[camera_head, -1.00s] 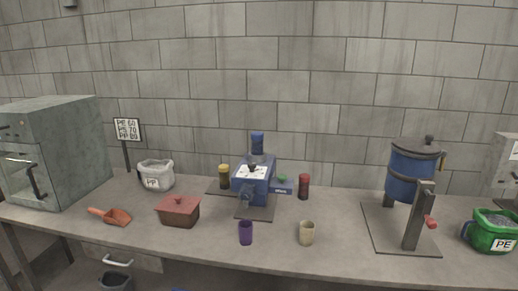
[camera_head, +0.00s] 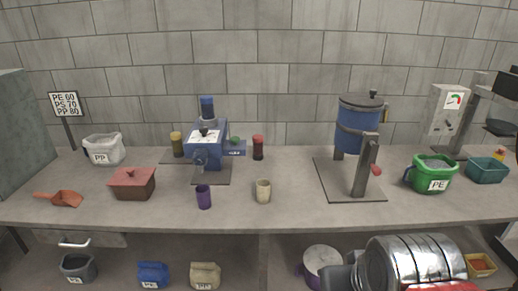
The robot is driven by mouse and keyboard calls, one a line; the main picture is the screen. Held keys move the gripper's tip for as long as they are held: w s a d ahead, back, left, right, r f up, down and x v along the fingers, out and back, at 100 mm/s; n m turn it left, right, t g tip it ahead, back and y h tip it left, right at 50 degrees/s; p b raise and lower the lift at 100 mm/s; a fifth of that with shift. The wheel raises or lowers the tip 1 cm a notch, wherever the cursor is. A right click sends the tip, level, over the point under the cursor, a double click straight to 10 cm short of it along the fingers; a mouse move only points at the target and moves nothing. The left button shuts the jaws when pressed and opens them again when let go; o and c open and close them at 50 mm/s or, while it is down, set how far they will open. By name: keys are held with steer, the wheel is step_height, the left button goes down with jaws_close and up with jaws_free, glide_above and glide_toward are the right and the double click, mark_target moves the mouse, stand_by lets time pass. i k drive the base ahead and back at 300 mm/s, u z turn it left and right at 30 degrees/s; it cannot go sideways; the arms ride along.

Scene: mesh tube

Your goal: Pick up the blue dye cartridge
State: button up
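A small blue cylinder (camera_head: 207,106) stands upright on top of the blue machine (camera_head: 207,147), at the back of the workbench left of centre. It looks like the blue dye cartridge, but I see no label on it. A yellow-topped cylinder (camera_head: 177,145) stands left of the machine and a red one (camera_head: 258,148) stands to its right. A silver and red part of my arm shows at the bottom right, below the bench top. My gripper's fingertips are not in view.
The workbench (camera_head: 300,211) holds a purple cup (camera_head: 203,197) and a beige cup (camera_head: 263,191) in front of the machine. A red-brown lidded box (camera_head: 133,183) stands left, a large blue drum (camera_head: 358,125) right. Bags and a pot (camera_head: 322,262) lie below.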

mark_target(206, 104)
steer(key=z, duration=0.95)
steer(key=i, duration=0.9)
steer(key=u, duration=1.35)
